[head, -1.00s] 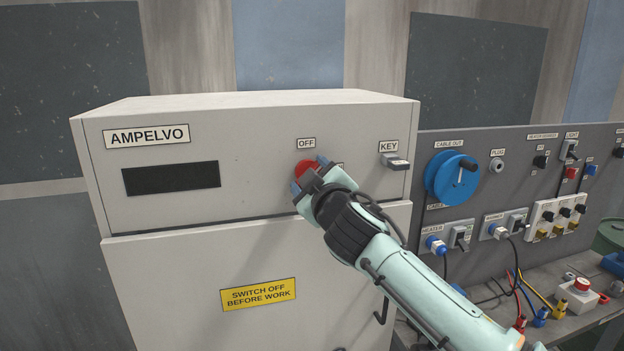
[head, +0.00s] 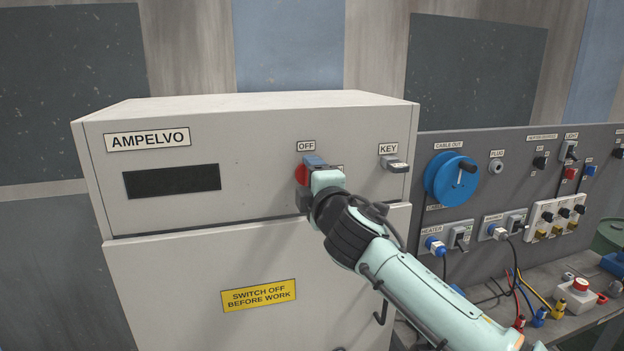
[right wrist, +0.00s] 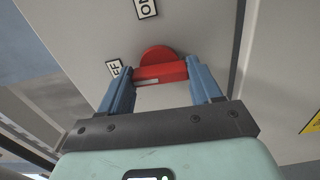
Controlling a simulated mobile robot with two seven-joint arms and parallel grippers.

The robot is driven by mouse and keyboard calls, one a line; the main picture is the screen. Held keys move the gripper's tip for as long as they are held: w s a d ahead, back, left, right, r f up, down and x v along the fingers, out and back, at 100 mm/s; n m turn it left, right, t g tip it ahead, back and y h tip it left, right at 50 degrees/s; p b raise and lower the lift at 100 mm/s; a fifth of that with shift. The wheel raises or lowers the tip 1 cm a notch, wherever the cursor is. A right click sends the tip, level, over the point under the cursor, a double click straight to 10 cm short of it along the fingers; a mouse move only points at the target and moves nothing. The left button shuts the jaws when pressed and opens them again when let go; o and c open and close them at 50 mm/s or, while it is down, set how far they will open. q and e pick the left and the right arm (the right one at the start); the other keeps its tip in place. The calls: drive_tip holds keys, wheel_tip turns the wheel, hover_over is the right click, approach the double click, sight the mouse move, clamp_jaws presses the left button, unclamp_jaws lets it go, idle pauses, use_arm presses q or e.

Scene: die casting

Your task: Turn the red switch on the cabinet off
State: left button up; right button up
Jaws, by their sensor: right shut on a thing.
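The red switch (head: 301,174) is on the front of the pale cabinet (head: 240,200), under the OFF label (head: 306,146). In the head view my right gripper (head: 309,180) covers much of it, with its fingers nearly one above the other. In the right wrist view the blue fingers (right wrist: 162,88) are shut on the two ends of the red switch handle (right wrist: 160,73). The handle's white mark lies on the end towards the OFF label (right wrist: 114,68). The ON label (right wrist: 146,8) is off to the side. My left gripper is not in view.
A key switch (head: 395,163) sticks out right of the red switch. A dark display (head: 172,180) and a yellow warning sign (head: 258,294) are on the cabinet front. A grey panel (head: 520,170) with a blue cable reel (head: 452,179) stands to the right.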

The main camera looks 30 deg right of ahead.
drive_tip(key=shift+n, duration=0.4)
drive_tip(key=o, duration=1.1)
drive_tip(key=shift+c, duration=0.2)
drive_tip(key=shift+s, duration=0.1)
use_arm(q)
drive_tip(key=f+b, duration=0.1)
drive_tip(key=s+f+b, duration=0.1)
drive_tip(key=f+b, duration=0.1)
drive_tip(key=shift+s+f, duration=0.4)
use_arm(e)
drive_tip(key=v, duration=1.3)
drive_tip(key=shift+s, duration=0.1)
